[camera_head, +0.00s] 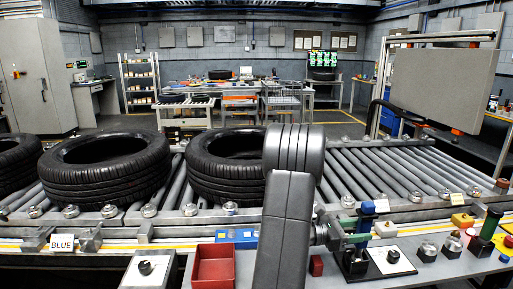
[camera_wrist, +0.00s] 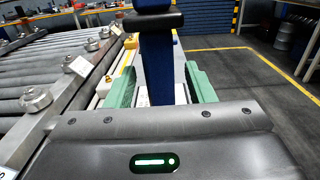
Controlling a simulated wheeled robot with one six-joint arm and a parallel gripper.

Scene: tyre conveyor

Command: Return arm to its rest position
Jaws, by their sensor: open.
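My gripper (camera_head: 352,232) is low at the front right of the conveyor in the head view, with my dark arm rising in front of the rollers. Its green fingers also show in the wrist view (camera_wrist: 160,88), spread apart. A blue upright piece (camera_head: 367,208) with a black base stands at the fingers. In the wrist view the blue piece (camera_wrist: 157,65), with a dark top, stands between the two fingers. I cannot tell whether either finger touches it. My arm is extended out over the front ledge.
Black tyres (camera_head: 106,170) (camera_head: 228,165) lie on the roller conveyor (camera_head: 385,170). A red bin (camera_head: 213,268), a white plate with a black knob (camera_head: 147,268) and coloured small parts (camera_head: 462,220) line the front ledge. A grey panel (camera_head: 443,88) stands at right. Open floor (camera_wrist: 245,70) lies right in the wrist view.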

